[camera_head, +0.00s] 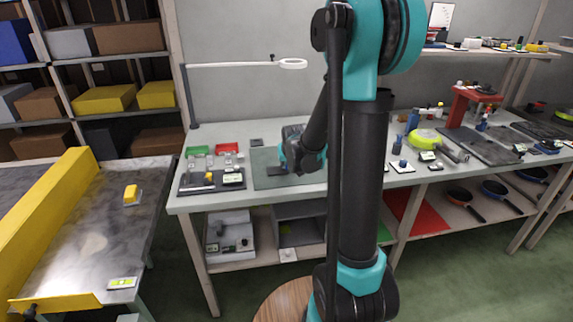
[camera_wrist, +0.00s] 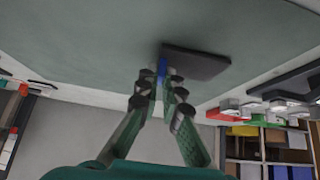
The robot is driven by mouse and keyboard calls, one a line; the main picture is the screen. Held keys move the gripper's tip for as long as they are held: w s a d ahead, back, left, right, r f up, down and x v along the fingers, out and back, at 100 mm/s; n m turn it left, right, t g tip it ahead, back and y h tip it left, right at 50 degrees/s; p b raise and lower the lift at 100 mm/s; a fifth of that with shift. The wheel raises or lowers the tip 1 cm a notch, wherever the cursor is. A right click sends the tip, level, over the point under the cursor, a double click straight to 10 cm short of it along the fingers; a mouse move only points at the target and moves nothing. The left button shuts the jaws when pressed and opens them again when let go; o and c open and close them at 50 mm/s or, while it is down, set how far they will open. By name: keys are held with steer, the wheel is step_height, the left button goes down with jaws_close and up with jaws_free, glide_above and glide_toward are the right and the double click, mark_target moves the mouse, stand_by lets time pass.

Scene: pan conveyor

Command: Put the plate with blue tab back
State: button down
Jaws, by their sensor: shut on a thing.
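The plate (camera_wrist: 197,62) is a dark, flat rectangle with a blue tab (camera_wrist: 162,70) on one edge. In the wrist view, my gripper (camera_wrist: 160,90) is shut on the blue tab, with its fingers on both sides of it. The plate is over the grey-green mat (camera_wrist: 90,45); I cannot tell whether it touches the mat. In the head view, my gripper (camera_head: 283,166) is low over the mat (camera_head: 264,182) on the workbench. A dark edge shows beside it there, but my gripper hides most of the plate.
Left of the mat is a dark tray (camera_head: 232,186) with small parts, with green (camera_head: 197,151) and red (camera_head: 227,149) bins behind. A lamp arm (camera_head: 235,65) spans above. A conveyor (camera_head: 95,240) is far left.

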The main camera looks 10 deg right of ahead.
steer(key=shift+f, duration=0.15)
steer(key=c, duration=1.7)
jaws_free()
steer(key=v, duration=1.2)
steer(key=s+d+f+g, duration=0.1)
steer(key=s+f, duration=0.5)
steer(key=s, duration=0.5)
steer(key=s+d+f+g, duration=0.1)
steer(key=s+f+g, duration=0.1)
steer(key=s+f, duration=0.4)
steer(key=s, duration=0.5)
steer(key=shift+s+d+f, duration=0.15)
steer(key=shift+f, duration=0.2)
